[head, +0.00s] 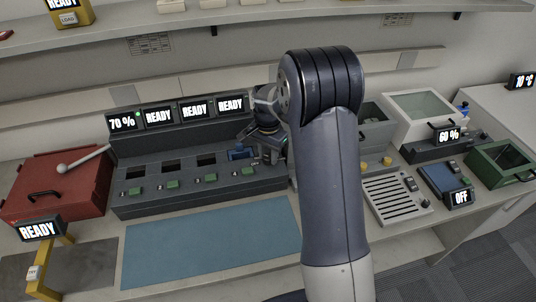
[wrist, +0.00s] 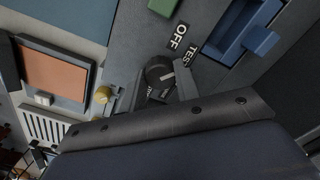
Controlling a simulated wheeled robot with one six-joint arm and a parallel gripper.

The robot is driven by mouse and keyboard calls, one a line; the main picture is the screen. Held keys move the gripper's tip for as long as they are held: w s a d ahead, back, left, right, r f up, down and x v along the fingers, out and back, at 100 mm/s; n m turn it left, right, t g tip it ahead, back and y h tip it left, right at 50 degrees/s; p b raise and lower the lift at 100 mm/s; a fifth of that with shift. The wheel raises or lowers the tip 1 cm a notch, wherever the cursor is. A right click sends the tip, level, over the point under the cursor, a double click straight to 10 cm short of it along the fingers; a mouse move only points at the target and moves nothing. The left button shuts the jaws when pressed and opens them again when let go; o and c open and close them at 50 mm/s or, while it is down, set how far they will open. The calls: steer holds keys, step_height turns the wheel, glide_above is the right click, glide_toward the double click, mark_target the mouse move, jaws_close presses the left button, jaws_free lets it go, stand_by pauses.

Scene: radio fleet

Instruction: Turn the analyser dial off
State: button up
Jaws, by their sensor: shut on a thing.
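The dial (wrist: 158,70) is a dark round knob with a pale pointer mark, in the middle of the wrist view. The printed words OFF and TES, the second cut short, stand beside it. The pale mark points roughly to the right, and I cannot tell exactly which word it lines up with. My gripper (wrist: 162,88) is shut on the dial, with a grey finger against its right side. In the head view my gripper (head: 268,142) is at the right end of the dark console, and my arm hides the dial there.
The dark console (head: 200,180) has several bays, green buttons, and screens reading 70 % and READY. A blue mat (head: 210,243) lies in front. A red case (head: 60,185) is at left. A slatted tray (head: 397,200), a green bin (head: 500,165) and a clear-lidded box (head: 420,112) are at right.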

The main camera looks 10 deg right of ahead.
mark_target(268, 156)
steer(key=n, duration=0.4)
steer(key=shift+b, duration=0.4)
steer(key=shift+n, duration=1.9)
steer(key=o, duration=1)
steer(key=shift+c, duration=0.2)
steer(key=shift+r, duration=0.1)
step_height(268, 156, up, 11)
steer(key=b, duration=0.1)
steer(key=shift+f, duration=0.2)
